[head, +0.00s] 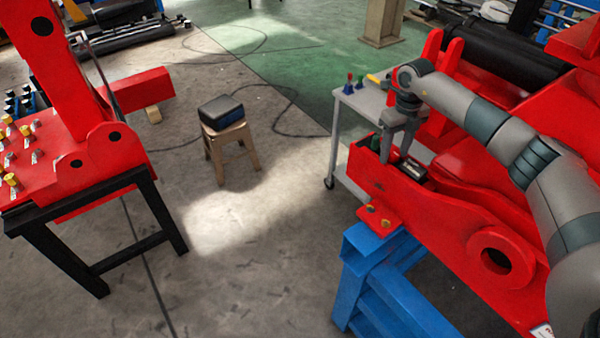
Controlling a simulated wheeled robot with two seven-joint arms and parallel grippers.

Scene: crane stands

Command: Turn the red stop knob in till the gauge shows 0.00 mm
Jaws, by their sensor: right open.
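My right gripper (396,158) points down, open, at the far end of the red crane part (420,205) on the right. Its fingers reach into or just above a recess there. A small dark box with a pale face (415,169) sits right beside the fingers and may be the gauge; its reading is too small to make out. I cannot tell whether the fingers touch anything. My left gripper is not in view.
A blue stand (370,270) supports the red part. A grey trolley (375,100) with small coloured items stands behind the gripper. A wooden stool (232,150) bears a dark box (220,110). A black-framed table (110,225) with red parts is at left.

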